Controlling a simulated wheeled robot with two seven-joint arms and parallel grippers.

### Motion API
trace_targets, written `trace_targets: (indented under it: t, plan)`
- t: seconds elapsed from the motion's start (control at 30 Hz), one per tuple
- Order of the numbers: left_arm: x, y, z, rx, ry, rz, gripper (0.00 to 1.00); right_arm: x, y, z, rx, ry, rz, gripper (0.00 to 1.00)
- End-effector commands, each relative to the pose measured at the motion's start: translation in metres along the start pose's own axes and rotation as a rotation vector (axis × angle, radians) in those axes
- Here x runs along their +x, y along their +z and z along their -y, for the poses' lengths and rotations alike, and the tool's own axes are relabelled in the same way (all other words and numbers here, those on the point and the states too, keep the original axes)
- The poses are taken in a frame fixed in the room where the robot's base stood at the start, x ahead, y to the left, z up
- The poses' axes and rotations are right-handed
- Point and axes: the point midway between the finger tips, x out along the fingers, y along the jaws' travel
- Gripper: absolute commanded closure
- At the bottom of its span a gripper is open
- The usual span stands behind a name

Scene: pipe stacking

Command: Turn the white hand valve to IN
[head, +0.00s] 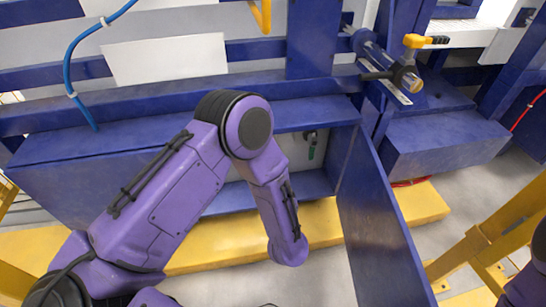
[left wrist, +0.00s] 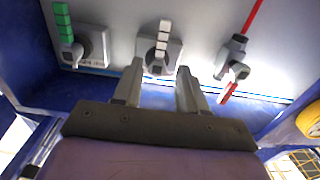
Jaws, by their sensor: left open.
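The white hand valve (left wrist: 163,40) is in the upper middle of the left wrist view, on a grey plate fixed to a light panel. Its segmented white handle points toward the top of the picture. My left gripper (left wrist: 161,78) is open, with its two fingers apart below the valve. The fingertips reach the lower part of the valve's plate in the picture; I cannot tell whether they touch it. The valve's markings are unreadable.
A green-handled valve (left wrist: 64,28) is left of the white one, and a red-handled valve (left wrist: 232,68) on a red pipe is to its right. Blue walls enclose the panel. In the head view an open blue door (head: 378,225) stands right of my left arm.

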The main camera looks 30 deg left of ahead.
Motion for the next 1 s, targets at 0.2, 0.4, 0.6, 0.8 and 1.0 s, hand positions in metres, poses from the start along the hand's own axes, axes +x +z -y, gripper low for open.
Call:
trace_targets:
  t: [0.2,0.4,0.6,0.8,1.0]
  plan:
    - [0.044,0.003,0.003,-0.004,-0.009,-0.002,0.58,0.012,0.017,-0.006,-0.121,-0.001,0.137,0.57]
    - [0.084,0.003,0.003,-0.003,-0.007,0.000,0.58,0.020,0.029,-0.017,-0.229,0.005,0.243,0.57]
    - [0.102,-0.001,0.003,0.000,-0.004,-0.001,0.58,0.030,0.016,-0.021,-0.223,0.021,0.173,0.57]
    - [0.102,-0.002,0.003,0.001,-0.003,0.000,0.58,0.030,0.015,-0.021,-0.221,0.022,0.167,0.57]
    - [0.102,-0.001,0.003,0.001,-0.003,0.000,1.00,0.030,0.015,-0.021,-0.221,0.022,0.167,0.57]
